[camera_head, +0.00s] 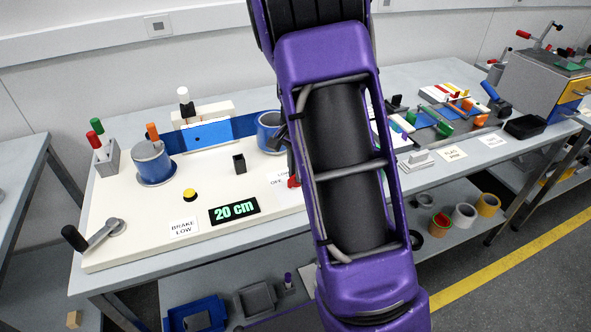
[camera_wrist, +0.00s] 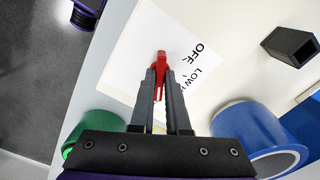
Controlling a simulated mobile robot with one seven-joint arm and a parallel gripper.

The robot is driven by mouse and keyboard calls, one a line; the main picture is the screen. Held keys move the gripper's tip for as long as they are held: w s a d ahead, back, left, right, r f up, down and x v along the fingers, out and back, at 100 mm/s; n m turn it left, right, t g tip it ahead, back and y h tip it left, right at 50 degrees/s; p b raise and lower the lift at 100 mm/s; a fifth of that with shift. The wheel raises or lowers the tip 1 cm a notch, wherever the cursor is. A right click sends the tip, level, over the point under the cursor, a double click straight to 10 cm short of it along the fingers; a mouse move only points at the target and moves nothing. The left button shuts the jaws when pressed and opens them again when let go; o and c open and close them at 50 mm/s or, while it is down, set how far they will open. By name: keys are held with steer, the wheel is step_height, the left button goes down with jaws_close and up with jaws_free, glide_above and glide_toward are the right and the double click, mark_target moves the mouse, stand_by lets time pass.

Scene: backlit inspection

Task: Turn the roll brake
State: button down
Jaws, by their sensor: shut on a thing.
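A small red brake selector (camera_wrist: 161,57) sits on the white board beside a printed label (camera_wrist: 180,40) reading "OFF" and "LOW"; the rest of the label is covered. In the wrist view my gripper (camera_wrist: 160,75) is shut on the red selector, its two grey fingers on either side of it. Which mark the selector points to I cannot tell. A blue roll (camera_wrist: 250,125) stands to the right of my fingers and a green roll (camera_wrist: 97,130) to the left.
A black square post (camera_head: 239,163) stands on the board. A "BRAKE LOW" sign (camera_head: 184,228), a "20 cm" display (camera_head: 234,210), a yellow button (camera_head: 190,195) and a crank (camera_head: 95,236) lie left of my arm. A left blue roll (camera_head: 152,163) stands farther back.

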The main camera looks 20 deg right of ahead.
steer(key=c, duration=0.9)
jaws_free()
steer(key=shift+r, duration=0.1)
step_height(320, 180, up, 17)
steer(key=p, duration=0.1)
steer(key=shift+r, duration=0.15)
